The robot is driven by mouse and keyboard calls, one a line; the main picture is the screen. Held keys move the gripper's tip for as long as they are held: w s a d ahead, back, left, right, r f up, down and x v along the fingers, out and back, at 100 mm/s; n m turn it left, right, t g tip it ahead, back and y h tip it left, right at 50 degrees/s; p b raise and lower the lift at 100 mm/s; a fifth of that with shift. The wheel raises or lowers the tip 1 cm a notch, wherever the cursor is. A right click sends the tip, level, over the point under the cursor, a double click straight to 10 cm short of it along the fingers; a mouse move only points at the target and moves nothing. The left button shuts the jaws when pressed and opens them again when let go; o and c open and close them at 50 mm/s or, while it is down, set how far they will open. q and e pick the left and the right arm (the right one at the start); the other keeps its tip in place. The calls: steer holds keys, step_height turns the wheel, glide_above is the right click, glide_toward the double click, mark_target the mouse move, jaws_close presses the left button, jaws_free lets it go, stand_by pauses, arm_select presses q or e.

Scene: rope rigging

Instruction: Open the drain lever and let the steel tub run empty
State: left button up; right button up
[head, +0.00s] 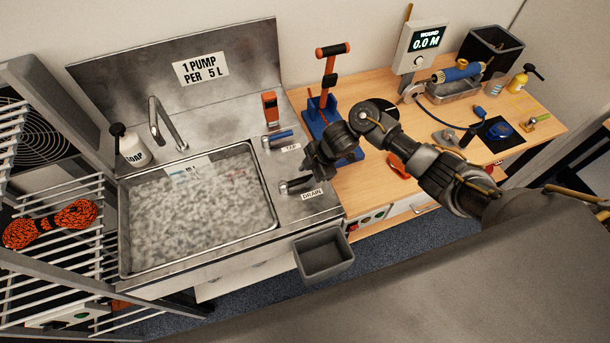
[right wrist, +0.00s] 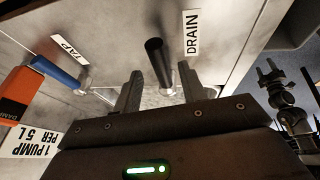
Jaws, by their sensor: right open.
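The steel tub (head: 127,232) on the left is filled with greyish, foamy water. The drain lever (head: 297,185) sits on the steel deck right of the tub, by the label "DRAIN". In the right wrist view its dark handle (right wrist: 158,62) points up the picture, with its pivot by the right finger. My right gripper (head: 312,172) is above the deck near this lever and partly hides the area. In the right wrist view its fingers (right wrist: 160,88) are apart, on either side of the lever's lower part. I cannot tell whether they touch it. My left gripper is not seen.
A blue stand with an orange handle (head: 330,75) is close behind my right arm. A grey bin (head: 324,257) hangs at the front. A soap bottle (head: 130,147) stands behind the tub.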

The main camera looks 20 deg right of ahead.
steer(key=shift+x, duration=1)
jaws_close()
